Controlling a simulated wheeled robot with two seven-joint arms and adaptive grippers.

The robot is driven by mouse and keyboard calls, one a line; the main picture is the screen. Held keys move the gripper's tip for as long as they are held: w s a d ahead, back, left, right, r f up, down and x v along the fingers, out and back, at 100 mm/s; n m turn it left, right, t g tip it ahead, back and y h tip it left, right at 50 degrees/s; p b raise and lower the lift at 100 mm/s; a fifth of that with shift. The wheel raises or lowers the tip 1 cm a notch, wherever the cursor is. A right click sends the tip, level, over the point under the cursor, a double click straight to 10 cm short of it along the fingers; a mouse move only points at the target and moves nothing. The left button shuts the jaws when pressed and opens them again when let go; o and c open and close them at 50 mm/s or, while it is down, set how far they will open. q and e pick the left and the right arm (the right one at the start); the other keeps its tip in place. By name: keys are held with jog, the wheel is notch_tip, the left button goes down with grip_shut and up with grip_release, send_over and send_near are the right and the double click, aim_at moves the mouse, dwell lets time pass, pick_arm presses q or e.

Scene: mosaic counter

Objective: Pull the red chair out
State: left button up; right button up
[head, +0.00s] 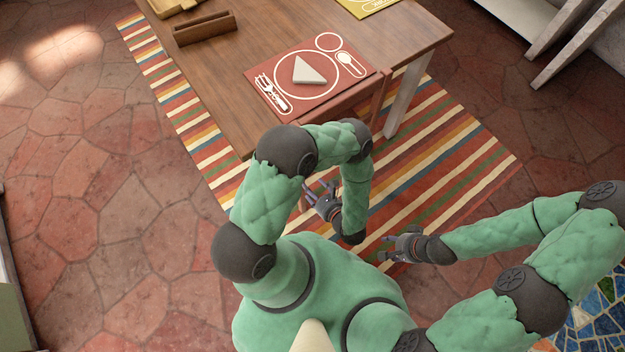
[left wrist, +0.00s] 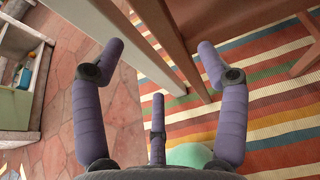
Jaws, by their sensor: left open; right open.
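The red chair's dark reddish-brown back (head: 345,100) shows at the near edge of the wooden table, just in front of the red placemat. My left arm hides much of the chair. My left gripper (head: 317,190) is open, below the chair's back and close to the table's near side. In the left wrist view, a reddish-brown upright post (left wrist: 182,40), apparently the chair's, runs between the spread fingers of my left gripper (left wrist: 160,65). I cannot tell whether they touch it. My right gripper (head: 390,245) is open and empty above the striped rug, to the right of the left one.
The wooden table (head: 225,85) carries the red placemat (head: 272,82) with a pale triangle (head: 308,70), a wooden holder (head: 204,28) and a yellow placemat (head: 372,4). A striped rug (head: 470,150) lies beneath. The stone-tiled floor (head: 110,200) at the left is clear.

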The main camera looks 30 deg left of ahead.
pick_arm(q)
jog(key=shift+a, duration=0.1)
jog(key=b+x, duration=0.3)
jog(key=x, duration=0.6)
jog(key=shift+a+f, duration=0.15)
jog(key=shift+f, duration=0.05)
jog(key=shift+w+a+f+b, duration=0.15)
jog(key=shift+w+a+b, duration=0.2)
jog(key=shift+a, duration=0.2)
grip_shut()
